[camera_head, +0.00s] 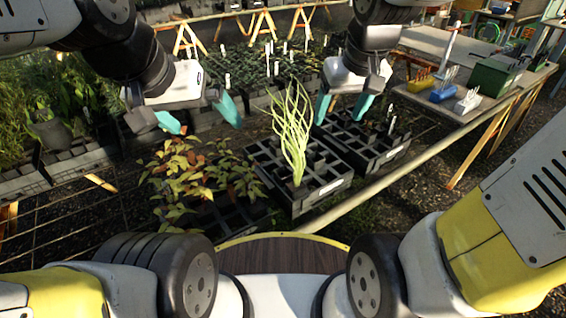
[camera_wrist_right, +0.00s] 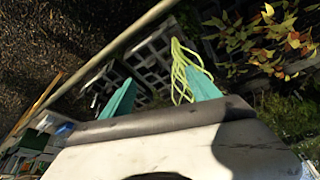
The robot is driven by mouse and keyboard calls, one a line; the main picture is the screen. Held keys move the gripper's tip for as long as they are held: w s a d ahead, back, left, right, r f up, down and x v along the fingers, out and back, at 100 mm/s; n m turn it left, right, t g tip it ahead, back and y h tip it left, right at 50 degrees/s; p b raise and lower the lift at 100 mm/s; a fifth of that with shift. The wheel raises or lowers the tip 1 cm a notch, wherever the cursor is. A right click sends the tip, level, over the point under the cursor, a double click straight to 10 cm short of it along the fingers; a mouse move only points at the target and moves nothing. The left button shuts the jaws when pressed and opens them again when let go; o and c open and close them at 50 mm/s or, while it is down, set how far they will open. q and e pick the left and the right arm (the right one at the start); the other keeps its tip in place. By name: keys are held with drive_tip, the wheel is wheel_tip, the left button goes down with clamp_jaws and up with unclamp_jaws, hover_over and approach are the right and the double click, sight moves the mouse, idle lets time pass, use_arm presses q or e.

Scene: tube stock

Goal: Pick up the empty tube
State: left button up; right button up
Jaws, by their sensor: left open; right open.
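A black tray of square tubes (camera_head: 318,193) stands below and in front of my right gripper, with a tall pale-green grassy plant (camera_head: 297,130) at its front. Most of its other cells look dark and empty; I cannot single out one empty tube. In the right wrist view the grassy plant (camera_wrist_right: 180,68) and black cells show beyond the fingers. My right gripper (camera_head: 343,108) is open, with teal fingertips apart above the trays; it also shows in the wrist view (camera_wrist_right: 160,92). My left gripper (camera_head: 199,115) is open and empty, above and behind the reddish plants.
Reddish-leaved plants (camera_head: 185,170) fill a tray at left. Another black tray (camera_head: 372,150) adjoins at right. A side bench (camera_head: 440,105) holds a green box (camera_head: 490,76), a blue bin (camera_head: 444,92) and a yellow bin (camera_head: 420,84). A pale rail (camera_head: 400,175) runs along the trays' front.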

drive_tip(key=w+a+f+n+g, duration=0.2)
drive_tip(key=w+a+f, duration=0.4)
drive_tip(key=w+f, duration=0.35)
drive_tip(key=n+g+h, duration=0.1)
drive_tip(key=n+g, duration=0.1)
approach(283, 173)
drive_tip(key=s, duration=0.3)
drive_tip(key=f, duration=0.7)
drive_tip(key=shift+w+f, duration=0.2)
drive_tip(key=shift+f, duration=0.1)
clamp_jaws()
